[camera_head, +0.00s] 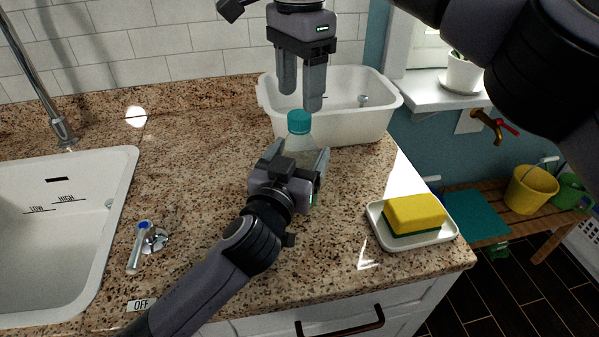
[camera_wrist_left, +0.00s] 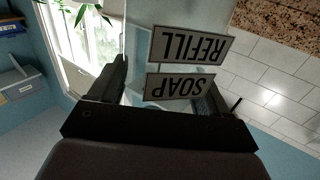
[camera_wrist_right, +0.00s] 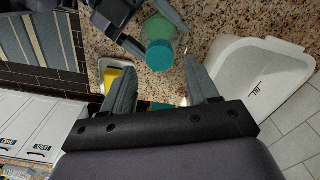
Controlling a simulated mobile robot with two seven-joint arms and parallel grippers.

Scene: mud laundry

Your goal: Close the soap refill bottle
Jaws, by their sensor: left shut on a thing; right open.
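My left gripper (camera_head: 298,160) is shut on the bottle's body, one finger on each side. My right gripper (camera_head: 300,100) is open, fingers pointing down, just above the cap. In the right wrist view the cap (camera_wrist_right: 160,56) shows between and beyond the fingertips, apart from them. I cannot tell how tightly the cap sits.
A white tub (camera_head: 345,125) stands behind the bottle. A yellow and green sponge (camera_head: 415,213) lies on a white dish (camera_head: 436,237) near the counter's right edge. A sink (camera_head: 65,215) and tap handle (camera_head: 148,238) are at left.

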